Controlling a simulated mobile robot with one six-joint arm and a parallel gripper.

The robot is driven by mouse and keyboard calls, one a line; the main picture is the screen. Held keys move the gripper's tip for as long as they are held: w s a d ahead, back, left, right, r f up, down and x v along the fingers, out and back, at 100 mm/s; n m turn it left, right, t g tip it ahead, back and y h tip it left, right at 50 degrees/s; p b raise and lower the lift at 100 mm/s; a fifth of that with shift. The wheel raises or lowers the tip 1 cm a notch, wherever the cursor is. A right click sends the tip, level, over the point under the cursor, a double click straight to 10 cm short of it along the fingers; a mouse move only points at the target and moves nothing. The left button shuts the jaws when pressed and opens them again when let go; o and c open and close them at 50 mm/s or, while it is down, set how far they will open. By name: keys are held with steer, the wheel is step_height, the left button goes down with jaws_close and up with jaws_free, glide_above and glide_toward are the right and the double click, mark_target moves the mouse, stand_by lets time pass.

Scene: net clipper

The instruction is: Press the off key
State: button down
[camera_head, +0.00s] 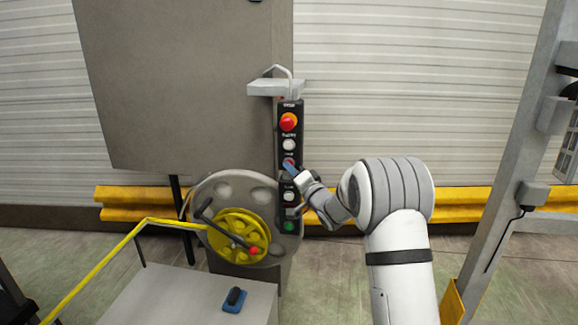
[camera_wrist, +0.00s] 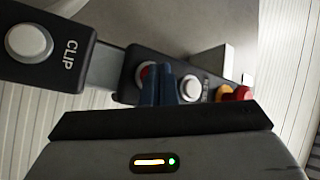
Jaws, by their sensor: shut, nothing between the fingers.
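A dark upright control strip (camera_head: 291,133) carries several round keys. A red key (camera_head: 288,162), likely the off key, sits mid-strip, partly behind my gripper (camera_head: 290,167); its label is not readable. In the wrist view the red key (camera_wrist: 145,74) shows at the left of my blue fingertips (camera_wrist: 159,82), which cover much of it. My gripper is shut and empty, its tips at or just before this key. I cannot tell whether they touch it or whether the key is pushed in.
A white key (camera_wrist: 191,88) sits beside my fingertips, and a red emergency knob (camera_head: 288,122) tops the strip. A white CLIP key (camera_wrist: 29,43) and a green key (camera_head: 289,226) lie below. A yellow handwheel (camera_head: 238,232) stands left of the strip.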

stand_by(0.4)
steer(key=shift+s+a+b, duration=0.15)
steer(key=shift+s+b, duration=0.4)
steer(key=shift+s, duration=0.2)
steer(key=shift+s, duration=0.15)
steer(key=s+b, duration=0.1)
steer(key=s, duration=0.1)
steer(key=s+a+b, duration=0.1)
steer(key=s, duration=0.1)
steer(key=shift+s, duration=0.35)
